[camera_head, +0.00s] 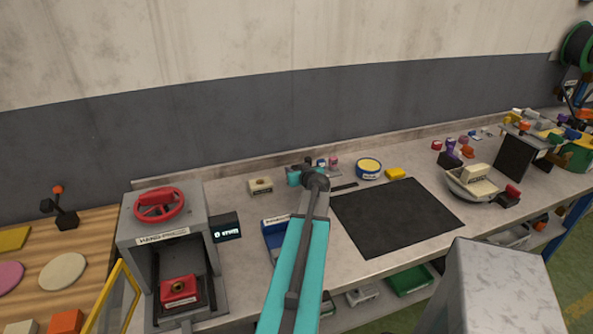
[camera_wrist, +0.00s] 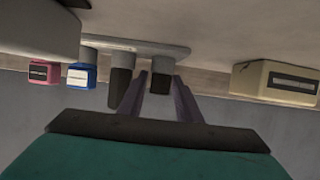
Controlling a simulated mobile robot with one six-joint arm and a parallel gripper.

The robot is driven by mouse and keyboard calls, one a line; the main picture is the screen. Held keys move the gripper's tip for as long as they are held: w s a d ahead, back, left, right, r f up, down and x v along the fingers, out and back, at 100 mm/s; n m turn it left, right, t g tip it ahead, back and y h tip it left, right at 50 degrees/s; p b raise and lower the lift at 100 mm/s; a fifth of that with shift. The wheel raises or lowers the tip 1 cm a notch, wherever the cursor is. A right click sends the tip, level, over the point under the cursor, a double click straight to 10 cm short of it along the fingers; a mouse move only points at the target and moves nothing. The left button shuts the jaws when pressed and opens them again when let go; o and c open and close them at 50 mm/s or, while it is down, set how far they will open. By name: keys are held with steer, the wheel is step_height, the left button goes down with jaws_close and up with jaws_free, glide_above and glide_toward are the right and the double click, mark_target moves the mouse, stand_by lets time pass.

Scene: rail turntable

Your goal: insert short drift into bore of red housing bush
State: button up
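In the wrist view, which looks inverted, two dark pins with grey upper parts hang from a pale rack. The shorter one, apparently the short drift (camera_wrist: 162,76), lines up with the gap between the fingertips of my gripper (camera_wrist: 160,88). The fingers stand apart; I cannot tell whether they touch it. The longer pin (camera_wrist: 121,86) is just left of the fingers. In the head view, my arm mostly hides the gripper and pins. The red housing (camera_head: 179,289) sits inside the hand press (camera_head: 162,237) at lower left; its bore is not clear.
Pink (camera_wrist: 44,72) and blue (camera_wrist: 81,75) labelled blocks stand beside the pins, with a cream block (camera_wrist: 275,82) on the other side. A blue tray (camera_head: 274,240) and small display (camera_head: 226,229) stand near the press. The black mat (camera_head: 397,217) is clear.

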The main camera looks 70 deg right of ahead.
mark_target(295, 166)
steer(key=shift+w+d+f, duration=0.1)
steer(key=shift+d, duration=0.05)
jaws_close()
stand_by(0.4)
steer(key=shift+r, duration=0.75)
stand_by(0.7)
steer(key=shift+r, duration=0.35)
steer(key=shift+r, duration=0.35)
steer(key=shift+r, duration=0.75)
